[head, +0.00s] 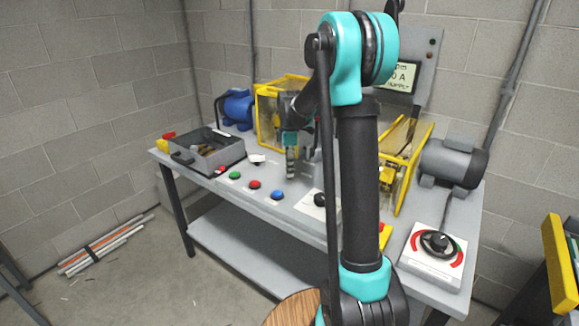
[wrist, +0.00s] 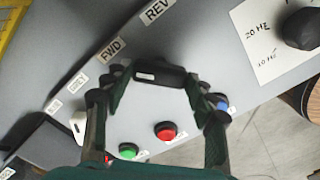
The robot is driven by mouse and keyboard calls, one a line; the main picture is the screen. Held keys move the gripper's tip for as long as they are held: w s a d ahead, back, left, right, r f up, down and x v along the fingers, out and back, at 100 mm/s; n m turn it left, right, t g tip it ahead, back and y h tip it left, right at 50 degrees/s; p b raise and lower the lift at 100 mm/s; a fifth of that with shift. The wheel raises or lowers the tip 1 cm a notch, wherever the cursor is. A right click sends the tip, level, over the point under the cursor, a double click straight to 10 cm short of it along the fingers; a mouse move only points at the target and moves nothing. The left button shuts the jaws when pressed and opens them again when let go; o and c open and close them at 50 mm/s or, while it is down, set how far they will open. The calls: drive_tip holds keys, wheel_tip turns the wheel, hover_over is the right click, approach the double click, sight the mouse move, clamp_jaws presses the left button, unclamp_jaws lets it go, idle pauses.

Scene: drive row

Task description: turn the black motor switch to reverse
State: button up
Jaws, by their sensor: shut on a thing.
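The black motor switch (wrist: 172,77) is a short bar-shaped knob in the wrist view, lying nearly across the picture with a white mark at its left end. The FWD label (wrist: 110,50) is up and left of it, and the REV label (wrist: 157,10) is above it. My gripper (wrist: 158,80) is shut on the switch, one finger at each end. In the head view my gripper (head: 291,168) points down at the grey bench panel (head: 300,215) and hides the switch.
Green (head: 235,175), red (head: 254,185) and blue (head: 278,195) buttons lie in front of my gripper. A black 20 HZ knob (wrist: 303,28) is to the right. A white toggle (wrist: 78,122) is left. Yellow guards (head: 280,85) stand behind. A grey tray (head: 225,157) is farther left.

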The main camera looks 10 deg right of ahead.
drive_tip(key=m, duration=0.8)
drive_tip(key=shift+m, duration=0.4)
drive_tip(key=m, duration=0.4)
drive_tip(key=shift+m, duration=2.1)
drive_tip(key=o, duration=1.2)
drive_tip(key=shift+c, duration=0.2)
drive_tip(key=shift+r, duration=0.1)
wheel_tip(320, 180, up, 12)
